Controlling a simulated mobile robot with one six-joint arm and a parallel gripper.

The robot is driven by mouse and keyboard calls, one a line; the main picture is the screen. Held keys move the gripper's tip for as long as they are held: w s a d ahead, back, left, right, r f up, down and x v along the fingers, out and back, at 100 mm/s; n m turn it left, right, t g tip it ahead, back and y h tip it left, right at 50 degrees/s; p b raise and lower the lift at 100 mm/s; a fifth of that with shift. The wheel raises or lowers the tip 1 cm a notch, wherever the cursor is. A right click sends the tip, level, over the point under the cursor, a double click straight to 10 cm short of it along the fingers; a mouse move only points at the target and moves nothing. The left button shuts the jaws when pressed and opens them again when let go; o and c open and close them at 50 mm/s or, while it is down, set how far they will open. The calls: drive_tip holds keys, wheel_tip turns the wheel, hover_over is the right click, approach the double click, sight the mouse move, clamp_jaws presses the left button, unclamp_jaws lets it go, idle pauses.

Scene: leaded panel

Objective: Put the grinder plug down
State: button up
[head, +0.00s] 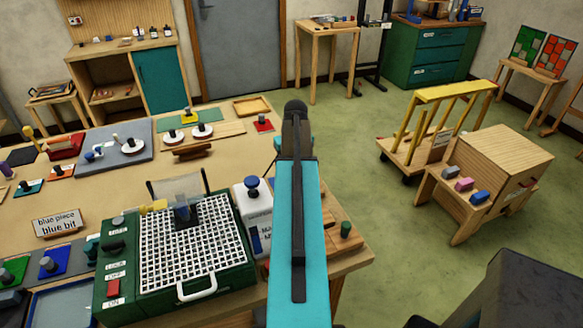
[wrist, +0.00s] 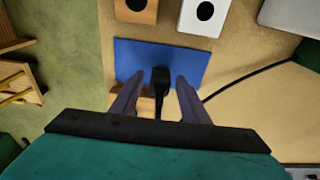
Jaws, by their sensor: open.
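The black grinder plug (wrist: 160,80) stands at the blue mat (wrist: 205,62) in the wrist view. My gripper (wrist: 158,82) is open, with one finger on each side of the plug and a visible gap on both sides. A black cord (wrist: 245,76) runs over the tabletop at the right; where it joins the plug is hidden behind a finger. The green grinder (head: 170,288) with its white grid top stands on the bench in the head view. My arm hides the gripper and the plug there.
A white block (wrist: 190,22) and an orange-brown block (wrist: 122,12), each with a dark round spot, stand beyond the mat. A small wooden block (wrist: 145,106) is partly hidden by the fingers. Green floor lies beyond the bench edge.

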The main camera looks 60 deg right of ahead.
wheel_tip(320, 180, up, 12)
drive_tip(key=s+b, duration=0.1)
drive_tip(key=b, duration=0.2)
drive_tip(key=shift+a, duration=0.45)
idle(0.4)
drive_tip(key=shift+s+r, duration=0.1)
drive_tip(key=shift+r, duration=0.05)
drive_tip(key=shift+s, duration=0.1)
idle(0.6)
